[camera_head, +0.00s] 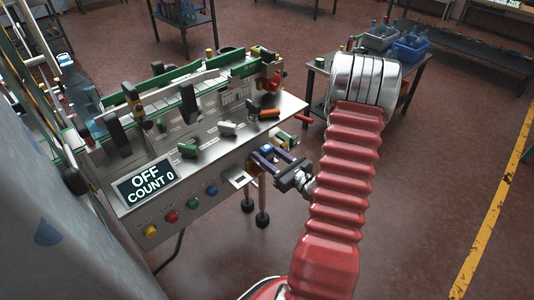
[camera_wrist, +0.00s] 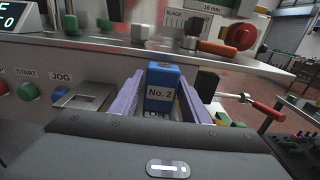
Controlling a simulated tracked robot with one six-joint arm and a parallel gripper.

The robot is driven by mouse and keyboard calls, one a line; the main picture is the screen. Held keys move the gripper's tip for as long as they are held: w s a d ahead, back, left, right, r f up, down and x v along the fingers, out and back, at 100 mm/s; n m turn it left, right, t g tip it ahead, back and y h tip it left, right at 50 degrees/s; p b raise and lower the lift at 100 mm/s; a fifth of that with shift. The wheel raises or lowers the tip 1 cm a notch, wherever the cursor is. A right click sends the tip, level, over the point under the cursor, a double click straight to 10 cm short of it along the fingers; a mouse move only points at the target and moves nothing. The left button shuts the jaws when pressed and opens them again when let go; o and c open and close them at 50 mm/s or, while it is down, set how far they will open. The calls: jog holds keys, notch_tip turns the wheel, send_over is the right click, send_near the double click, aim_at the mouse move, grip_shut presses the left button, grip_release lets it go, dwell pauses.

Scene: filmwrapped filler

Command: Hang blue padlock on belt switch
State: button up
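The blue padlock (camera_wrist: 161,92), labelled "No. 2", stands upright between the purple fingers of my gripper (camera_wrist: 162,98) in the wrist view. The fingers appear closed against its two sides. In the head view my gripper (camera_head: 268,158) is at the front right edge of the machine, with the padlock (camera_head: 267,149) at its fingertips. An "ON" label (camera_wrist: 156,114), apparently of the belt switch, shows just under the padlock. The rest of the switch is hidden behind the padlock and fingers, so I cannot tell whether the shackle is through it.
The machine panel has a display (camera_head: 148,183) reading "OFF COUNT 0" and coloured buttons. A red-handled tool (camera_wrist: 268,109) juts out close right of my gripper. An orange-handled thing (camera_head: 269,114) lies on the machine top. A side table (camera_head: 318,68) stands behind.

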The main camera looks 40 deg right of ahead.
jog(key=o, duration=0.3)
jog(key=shift+r, duration=0.1)
jog(key=shift+o, duration=0.2)
jog(key=shift+s, duration=0.1)
jog(key=s, duration=1.3)
jog(key=shift+s, duration=0.35)
jog(key=shift+d, duration=0.1)
